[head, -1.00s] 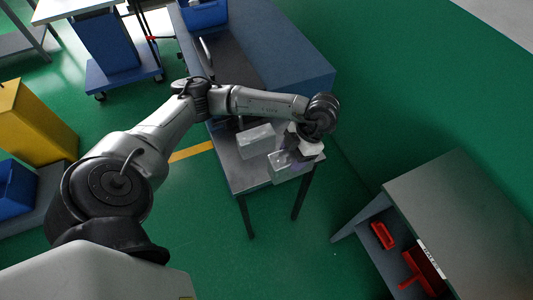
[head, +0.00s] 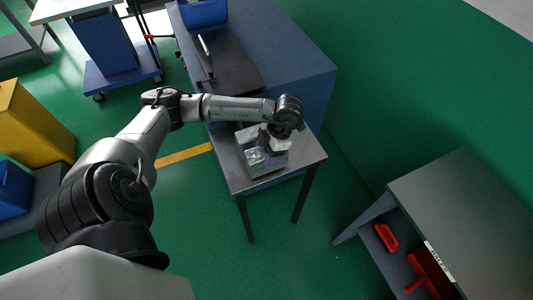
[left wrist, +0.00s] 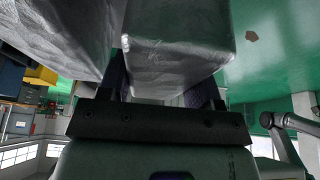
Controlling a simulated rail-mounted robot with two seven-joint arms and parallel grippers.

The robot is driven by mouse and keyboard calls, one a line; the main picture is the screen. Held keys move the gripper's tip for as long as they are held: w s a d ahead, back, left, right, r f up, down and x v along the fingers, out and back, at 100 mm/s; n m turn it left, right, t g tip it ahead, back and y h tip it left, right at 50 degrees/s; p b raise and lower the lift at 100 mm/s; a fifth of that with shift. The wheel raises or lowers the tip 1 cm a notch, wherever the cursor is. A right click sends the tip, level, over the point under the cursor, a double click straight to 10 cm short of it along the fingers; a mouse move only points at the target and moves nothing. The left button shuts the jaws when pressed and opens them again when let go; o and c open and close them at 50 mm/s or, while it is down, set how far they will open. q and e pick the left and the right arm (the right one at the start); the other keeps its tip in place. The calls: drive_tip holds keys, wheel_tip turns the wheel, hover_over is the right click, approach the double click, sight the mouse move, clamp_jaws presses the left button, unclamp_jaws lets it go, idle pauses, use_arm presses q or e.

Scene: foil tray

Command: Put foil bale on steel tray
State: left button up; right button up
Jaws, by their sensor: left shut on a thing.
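My left gripper (head: 277,142) is over the small table and shut on a silvery foil bale (head: 268,164). In the left wrist view this bale (left wrist: 178,45) sits between the two dark fingers. A second foil bale (head: 246,135) stands close beside it; it also fills the upper left of the wrist view (left wrist: 60,35). Both are over the small table's grey metal top (head: 305,158), which may be the steel tray; I make out no separate tray there. I cannot tell whether the held bale touches the top. My right gripper is not in view.
A blue cabinet (head: 295,70) with a dark panel (head: 232,68) and a blue bin (head: 203,12) adjoins the small table. A grey bench (head: 470,205) with red items is at the lower right. Green floor lies between. The table top's right end is bare.

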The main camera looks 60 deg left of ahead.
use_arm(q)
drive_tip(key=shift+f, duration=0.65)
drive_tip(key=o, duration=1.1)
drive_tip(key=shift+f, duration=0.1)
